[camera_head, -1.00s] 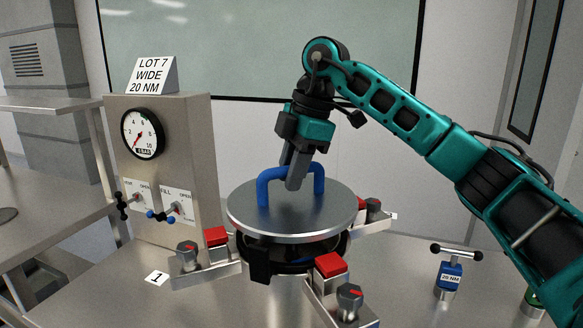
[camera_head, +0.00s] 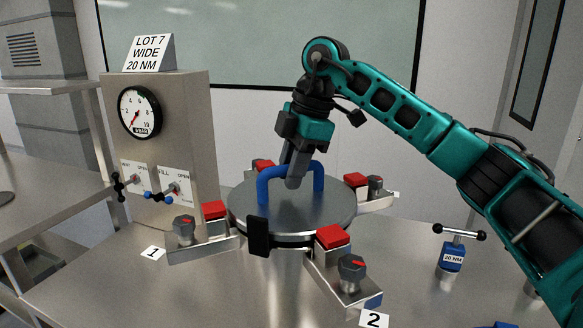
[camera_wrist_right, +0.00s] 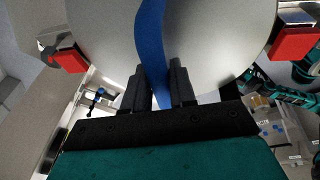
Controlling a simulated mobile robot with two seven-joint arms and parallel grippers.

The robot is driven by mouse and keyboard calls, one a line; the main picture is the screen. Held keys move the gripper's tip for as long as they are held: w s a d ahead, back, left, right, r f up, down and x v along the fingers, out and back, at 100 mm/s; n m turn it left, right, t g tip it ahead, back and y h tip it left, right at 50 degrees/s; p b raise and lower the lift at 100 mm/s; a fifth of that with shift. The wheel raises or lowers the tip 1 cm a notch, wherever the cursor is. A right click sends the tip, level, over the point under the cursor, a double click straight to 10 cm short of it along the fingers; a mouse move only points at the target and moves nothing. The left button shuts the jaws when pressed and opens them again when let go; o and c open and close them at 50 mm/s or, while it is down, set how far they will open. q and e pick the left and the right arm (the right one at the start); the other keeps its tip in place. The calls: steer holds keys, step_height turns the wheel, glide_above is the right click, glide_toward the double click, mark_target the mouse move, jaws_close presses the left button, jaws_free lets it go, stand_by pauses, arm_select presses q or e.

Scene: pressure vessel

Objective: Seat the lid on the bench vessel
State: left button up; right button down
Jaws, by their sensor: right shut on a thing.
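The lid (camera_head: 325,213), a round grey metal disc with a blue arched handle (camera_head: 319,178), lies level at the top of the bench vessel (camera_head: 286,262). Only a thin dark band shows under its rim; whether a small gap remains there I cannot tell. My right gripper (camera_head: 294,181) points down from above and is shut on the blue handle. In the right wrist view the handle (camera_wrist_right: 151,45) runs between the two dark fingers (camera_wrist_right: 160,88), with the lid (camera_wrist_right: 215,45) beyond. My left gripper is not in view.
Red-topped clamps (camera_head: 333,237) with knobs stand around the vessel, close to the lid's edge. A gauge panel (camera_head: 185,110) with valve handles stands at left. A torque tool (camera_head: 452,257) marked 20 NM stands at right. Bare bench lies at front left.

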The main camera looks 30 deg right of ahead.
steer(key=shift+r, duration=0.15)
steer(key=c, duration=1.1)
jaws_free()
steer(key=shift+s, duration=0.1)
steer(key=shift+o, duration=1.3)
steer(key=shift+f, duration=0.4)
steer(key=p+v, duration=0.1)
steer(key=v, duration=1.2)
steer(key=shift+r+p, duration=0.2)
steer(key=shift+p, duration=0.15)
